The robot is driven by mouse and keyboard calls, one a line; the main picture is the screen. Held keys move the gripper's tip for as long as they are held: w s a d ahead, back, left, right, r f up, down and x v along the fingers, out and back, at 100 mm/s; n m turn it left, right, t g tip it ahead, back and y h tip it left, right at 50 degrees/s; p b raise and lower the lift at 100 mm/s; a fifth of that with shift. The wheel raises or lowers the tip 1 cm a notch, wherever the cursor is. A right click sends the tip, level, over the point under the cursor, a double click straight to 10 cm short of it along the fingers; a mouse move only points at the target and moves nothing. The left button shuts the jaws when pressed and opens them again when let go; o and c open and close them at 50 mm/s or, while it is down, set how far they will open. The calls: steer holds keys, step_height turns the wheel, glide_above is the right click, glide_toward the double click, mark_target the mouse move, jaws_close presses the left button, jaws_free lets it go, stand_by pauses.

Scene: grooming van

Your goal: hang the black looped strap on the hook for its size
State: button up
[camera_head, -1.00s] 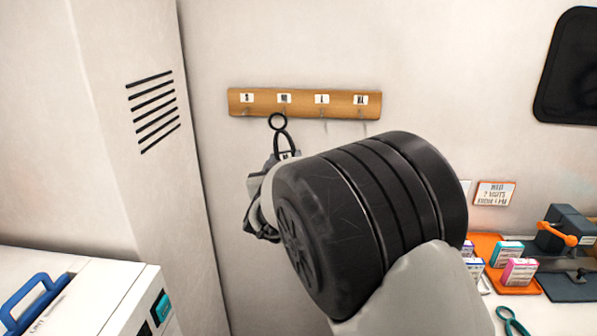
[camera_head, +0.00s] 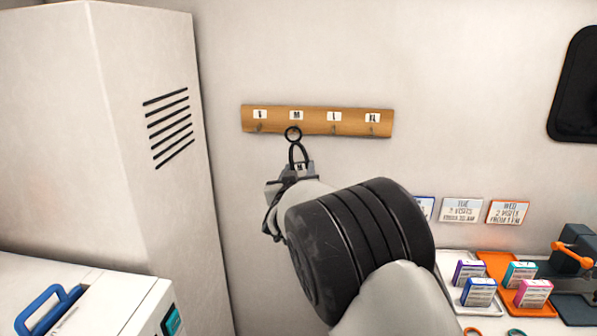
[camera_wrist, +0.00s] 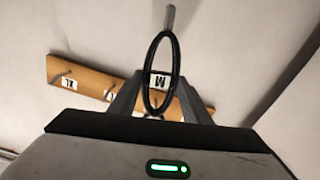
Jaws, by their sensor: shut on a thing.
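The black looped strap (camera_head: 299,153) has a small round ring at its top and a pale tag that seems to read M. My gripper (camera_head: 297,173) is shut on it below the ring. In the head view the ring overlaps the hook (camera_head: 295,129) under the M label on the wooden board (camera_head: 352,121). I cannot tell whether the ring is around the hook or in front of it. In the wrist view the black loop (camera_wrist: 151,60) stands up between my gripper's fingers (camera_wrist: 160,103), and a grey rod (camera_wrist: 169,18) shows at its top edge.
The board's other hooks, under S, L and XL, look empty. A tall pale cabinet (camera_head: 110,110) stands left. A white box with a blue handle (camera_head: 48,302) is lower left. Trays with small boxes (camera_head: 478,292) and a dark clamp-like device (camera_head: 577,245) are lower right.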

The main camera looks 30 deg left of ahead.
mark_target(300, 167)
steer(key=shift+p+x, duration=0.55)
steer(key=shift+x, duration=1)
steer(key=shift+w+a+f+b, duration=0.25)
steer(key=shift+w+f+b, duration=0.05)
steer(key=shift+w+f, duration=0.35)
steer(key=o, duration=1.2)
steer(key=shift+f, duration=0.1)
steer(key=shift+s, duration=0.1)
